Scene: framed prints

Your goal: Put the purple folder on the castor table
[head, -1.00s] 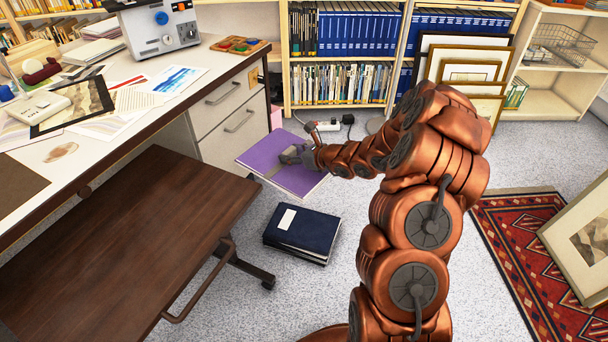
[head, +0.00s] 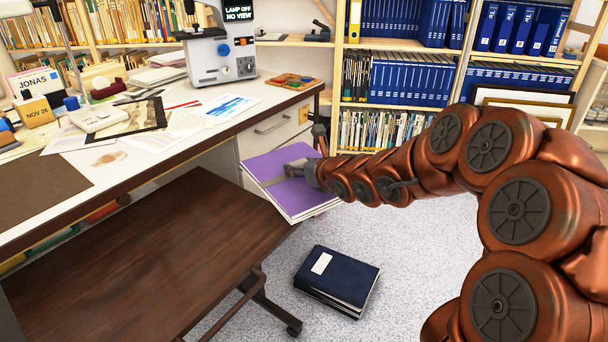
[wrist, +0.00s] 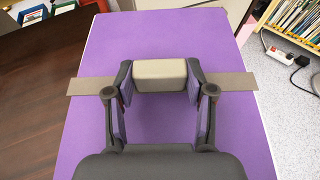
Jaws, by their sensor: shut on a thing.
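The purple folder (head: 275,170) is in my gripper (head: 300,170), held up in the air in front of the desk drawers, roughly flat and slightly tilted. In the wrist view the folder (wrist: 160,28) has a grey-beige band across it with a raised beige grip (wrist: 160,75). My gripper's fingers (wrist: 160,92) are closed on the two sides of that grip. The castor table (head: 130,270), a low dark brown wooden top on a metal frame with castors, stands left of and nearer than the folder. Its visible top is bare. The folder's left edge is close to the table's far right corner.
The cluttered desk (head: 135,160) runs along the left, its edge above the castor table. A dark blue binder stack (head: 337,277) lies on the floor right of the table. Bookshelves (head: 400,80) stand behind. Floor between the binder and my arm is clear.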

